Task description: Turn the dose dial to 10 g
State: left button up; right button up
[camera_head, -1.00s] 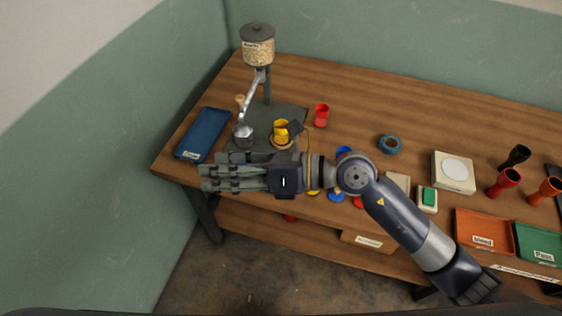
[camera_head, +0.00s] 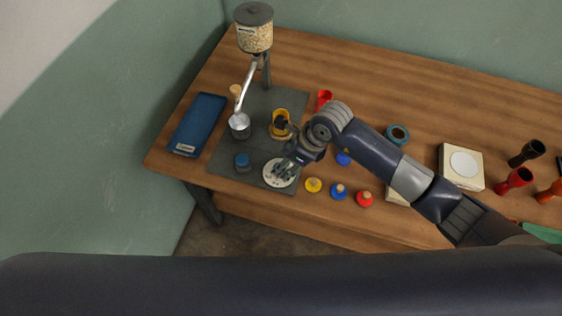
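The dose dial (camera_head: 270,179) is a white round disc at the front right corner of the dark dispenser base plate. Its markings are too small to read. My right gripper (camera_head: 283,170) comes in from the right and points down over the dial, covering its upper right part. Its fingertips look at or just above the dial's middle; I cannot tell whether they touch or grip a knob. The dispenser has a clear hopper (camera_head: 254,38) of pale grains, a slanted metal chute, and a metal cup (camera_head: 240,126) below it. My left gripper is not in view.
A blue button (camera_head: 242,161) is left of the dial, and a yellow cup (camera_head: 280,123) stands behind it. Yellow, blue and red knobs (camera_head: 338,192) line the front edge to the right. A white scale (camera_head: 462,166) is farther right.

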jog(key=x, duration=0.2)
jog(key=shift+w+a+f, duration=0.1)
jog(key=shift+w+f, duration=0.05)
jog(key=shift+f, duration=0.1)
jog(key=shift+x, duration=0.75)
jog(key=shift+f, duration=0.15)
jog(key=c, duration=0.3)
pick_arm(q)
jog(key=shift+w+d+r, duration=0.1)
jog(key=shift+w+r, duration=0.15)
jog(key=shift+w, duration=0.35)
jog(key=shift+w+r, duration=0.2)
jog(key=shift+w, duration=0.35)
pick_arm(e)
jog(key=c, duration=0.7)
